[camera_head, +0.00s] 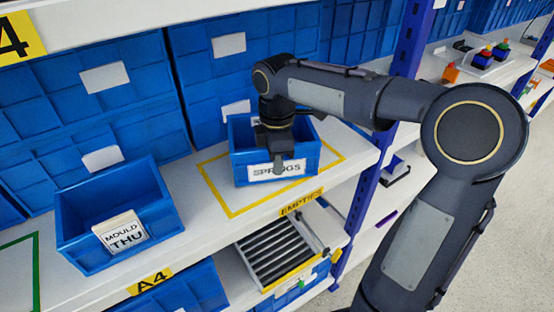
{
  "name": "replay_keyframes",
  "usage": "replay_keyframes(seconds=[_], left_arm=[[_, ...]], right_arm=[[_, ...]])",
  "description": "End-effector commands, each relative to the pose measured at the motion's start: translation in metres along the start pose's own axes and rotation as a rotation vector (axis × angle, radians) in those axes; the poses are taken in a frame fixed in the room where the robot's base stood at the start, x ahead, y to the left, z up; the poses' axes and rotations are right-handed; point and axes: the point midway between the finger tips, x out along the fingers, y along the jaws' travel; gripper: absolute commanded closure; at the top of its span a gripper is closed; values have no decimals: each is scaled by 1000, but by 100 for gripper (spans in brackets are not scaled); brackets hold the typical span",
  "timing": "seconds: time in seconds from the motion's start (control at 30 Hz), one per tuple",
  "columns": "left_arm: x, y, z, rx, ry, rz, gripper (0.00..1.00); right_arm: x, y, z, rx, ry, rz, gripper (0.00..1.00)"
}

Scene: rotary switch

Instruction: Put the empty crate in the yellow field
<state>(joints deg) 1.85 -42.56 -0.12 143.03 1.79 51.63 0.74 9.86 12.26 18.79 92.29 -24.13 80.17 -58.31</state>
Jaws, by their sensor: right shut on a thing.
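A blue crate labelled "SPRINGS" (300,158) is within the outline of the yellow field (222,193) on the white shelf. It is upright; I cannot tell whether its base rests fully on the shelf. My right gripper (278,165) comes down from above and is shut on the crate's front wall, covering part of its label. The gripper and wrist hide much of the crate's inside, so I cannot see whether it is empty. My left gripper is not in view.
Another open blue crate (75,215), with a card "MOULD THU", stands at the left on the same shelf; its visible inside looks empty. A green outline (37,270) lies farther left. A roller tray (275,252) is below. A blue upright post (362,195) stands right of the field.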

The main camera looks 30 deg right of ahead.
Motion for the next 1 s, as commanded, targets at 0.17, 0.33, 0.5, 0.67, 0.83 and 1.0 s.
replay_keyframes(seconds=[0.17, 0.33, 0.5, 0.67, 0.83, 1.0], left_arm=[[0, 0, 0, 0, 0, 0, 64], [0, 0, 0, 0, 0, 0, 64], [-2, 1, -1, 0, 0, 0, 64], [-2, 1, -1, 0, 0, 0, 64], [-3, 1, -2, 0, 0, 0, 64], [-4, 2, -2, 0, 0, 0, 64]], right_arm=[[1, 0, 0, 0, 0, -1, 70], [1, 0, 0, 0, 0, 0, 67], [-3, 0, 0, 0, 0, 1, 67], [-24, 1, 0, 0, 1, 4, 67], [-54, 1, 0, 0, 1, 4, 67], [-73, 0, -1, -1, 0, 2, 67]])
